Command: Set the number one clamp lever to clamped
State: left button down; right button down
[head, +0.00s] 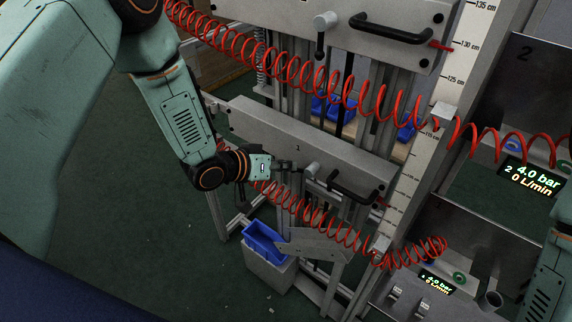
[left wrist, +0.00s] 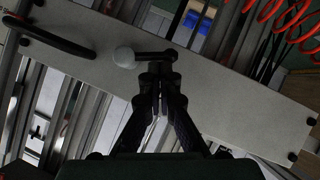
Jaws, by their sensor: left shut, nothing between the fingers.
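The number one clamp lever (head: 312,171) is on the lower grey plate marked 1 (head: 330,150). It has a pale round hub and a short dark arm. In the left wrist view the lever's arm (left wrist: 155,55) runs sideways from the hub, roughly along the plate. My left gripper (head: 278,172) is shut and empty, just left of the hub in the head view. In the left wrist view its fingertips (left wrist: 157,80) are right beside the lever's arm; I cannot tell whether they touch. My right gripper is out of view.
A black handle (head: 352,190) is right of the lever. A red coiled hose (head: 310,212) passes below the plate. An upper plate (head: 370,45) has a similar lever (head: 320,35) pointing down. A blue bin (head: 265,243) stands below. The green floor at left is clear.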

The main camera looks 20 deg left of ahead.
pick_arm(q)
jog(key=shift+w+f, duration=0.1)
jog(key=shift+f, duration=0.05)
jog(key=shift+n+h, duration=0.3)
jog(key=shift+h, duration=0.1)
jog(key=shift+f+b, duration=0.3)
jog(key=shift+b, duration=0.1)
jog(key=f+n+h+b, duration=0.1)
jog(key=n+h+b, duration=0.1)
jog(key=d+f+n+h+b, duration=0.1)
jog(key=f+n+h+b, duration=0.1)
jog(key=b, duration=0.1)
jog(key=f+n+h+b, duration=0.1)
jog(key=n+h+b, duration=0.1)
jog(key=n+b, duration=0.1)
jog(key=shift+s+d+f+t+h, duration=0.15)
jog(key=shift+s+d+t+h, duration=0.15)
jog(key=shift+s+d, duration=0.1)
jog(key=shift+d+b, duration=0.1)
jog(key=shift+b, duration=0.2)
dwell(0.6)
